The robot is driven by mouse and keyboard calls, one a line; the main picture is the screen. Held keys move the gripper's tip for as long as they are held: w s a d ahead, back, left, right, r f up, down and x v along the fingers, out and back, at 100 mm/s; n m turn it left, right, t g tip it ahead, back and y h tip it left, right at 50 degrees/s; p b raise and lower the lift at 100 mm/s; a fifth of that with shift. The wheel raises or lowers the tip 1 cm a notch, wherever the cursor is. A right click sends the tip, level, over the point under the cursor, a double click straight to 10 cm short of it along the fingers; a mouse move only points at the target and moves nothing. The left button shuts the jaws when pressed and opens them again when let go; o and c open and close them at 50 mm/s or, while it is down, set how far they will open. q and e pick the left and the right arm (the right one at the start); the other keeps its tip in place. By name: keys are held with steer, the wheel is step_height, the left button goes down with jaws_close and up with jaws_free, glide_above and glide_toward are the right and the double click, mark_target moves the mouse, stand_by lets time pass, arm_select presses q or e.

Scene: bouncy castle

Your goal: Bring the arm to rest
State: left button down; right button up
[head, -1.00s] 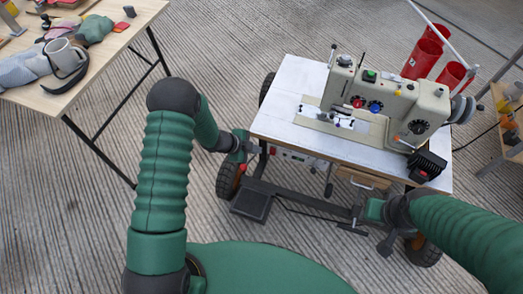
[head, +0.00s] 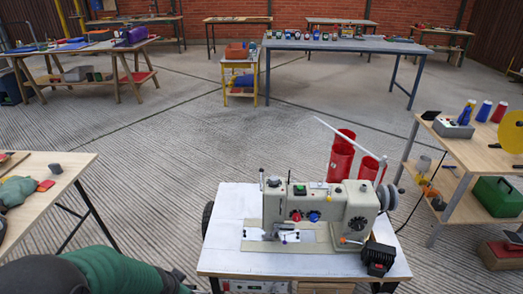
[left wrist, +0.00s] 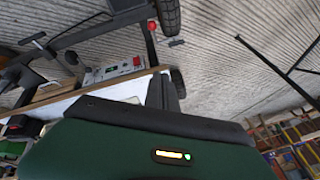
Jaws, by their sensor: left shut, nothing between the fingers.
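My left arm (head: 115,270) shows at the bottom left of the head view as a green sleeve with dark joints. Its far end is beside the left edge of the sewing table, and the hand is mostly cut off by the frame. In the left wrist view my left gripper (left wrist: 163,80) shows as dark fingers close together, shut and empty, in front of the white sewing table. My right arm and gripper are not in view.
A sewing machine (head: 320,215) stands on a white wheeled table (head: 225,225) close ahead. A wooden table (head: 60,190) is at the left, a wooden bench (head: 470,150) at the right. Open concrete floor (head: 210,140) lies beyond, with several worktables before a brick wall.

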arm_select(q)
steer(key=s+d+r+n+g+p, duration=0.1)
steer(key=s+d+r+n, duration=0.2)
steer(key=s, duration=0.4)
steer(key=s+d+r+n+g+p, duration=0.1)
steer(key=s+r+n+g+p, duration=0.1)
steer(key=s+r+n, duration=0.3)
step_height(320, 180, up, 21)
steer(key=s+m+p, duration=0.1)
steer(key=m+p, duration=0.1)
steer(key=p, duration=2)
steer(key=shift+h, duration=0.3)
steer(key=shift+d+r, duration=0.1)
